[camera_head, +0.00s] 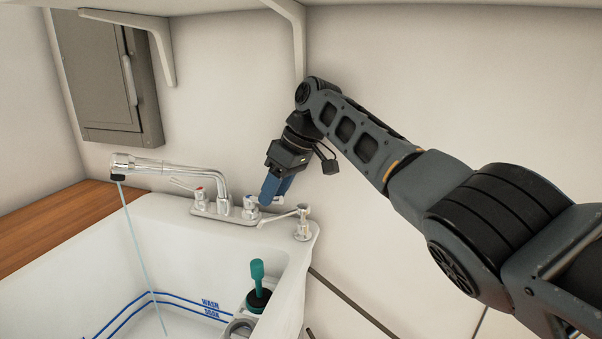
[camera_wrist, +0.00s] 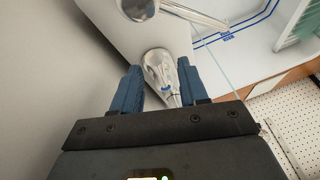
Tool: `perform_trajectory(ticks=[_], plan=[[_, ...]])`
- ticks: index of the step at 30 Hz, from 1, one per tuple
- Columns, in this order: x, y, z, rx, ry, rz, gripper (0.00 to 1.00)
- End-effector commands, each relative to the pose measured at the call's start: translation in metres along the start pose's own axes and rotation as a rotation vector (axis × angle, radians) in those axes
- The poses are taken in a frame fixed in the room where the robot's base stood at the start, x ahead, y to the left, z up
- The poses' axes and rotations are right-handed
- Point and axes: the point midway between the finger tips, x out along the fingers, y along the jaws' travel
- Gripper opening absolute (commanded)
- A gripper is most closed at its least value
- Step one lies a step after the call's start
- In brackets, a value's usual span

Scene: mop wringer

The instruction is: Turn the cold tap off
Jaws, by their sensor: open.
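The cold tap (camera_head: 250,207) is a chrome handle at the right end of the faucet base. In the wrist view the cold tap (camera_wrist: 158,68) shows a blue mark, and its lever points back toward my palm. My gripper (camera_head: 270,198) reaches down to it with blue fingers. The gripper is open, with one finger on each side of the handle; it also shows in the wrist view (camera_wrist: 159,68). Whether a finger touches it I cannot tell. The chrome spout (camera_head: 150,166) points left, and a thin water stream (camera_head: 142,235) falls from it into the white sink (camera_head: 205,252).
The hot tap (camera_head: 198,194), with a red mark, stands left of the cold tap. A chrome fitting with a long thin nozzle (camera_head: 302,224) stands close on the right. A teal-handled brush (camera_head: 257,272) stands in the sink's corner holder. The wall is close behind; a shelf bracket (camera_head: 292,30) hangs above.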

Motion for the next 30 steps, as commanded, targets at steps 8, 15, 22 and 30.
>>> perform_trajectory(ticks=[8, 15, 22, 30], plan=[[-0.044, -0.003, 0.002, 0.0, 0.003, 0.001, 0.43], [-0.089, 0.0, 0.032, 0.0, 0.003, 0.002, 0.43], [-0.123, 0.003, 0.056, 0.001, 0.001, 0.001, 0.43], [-0.139, 0.003, 0.066, 0.0, -0.001, 0.0, 0.43]])
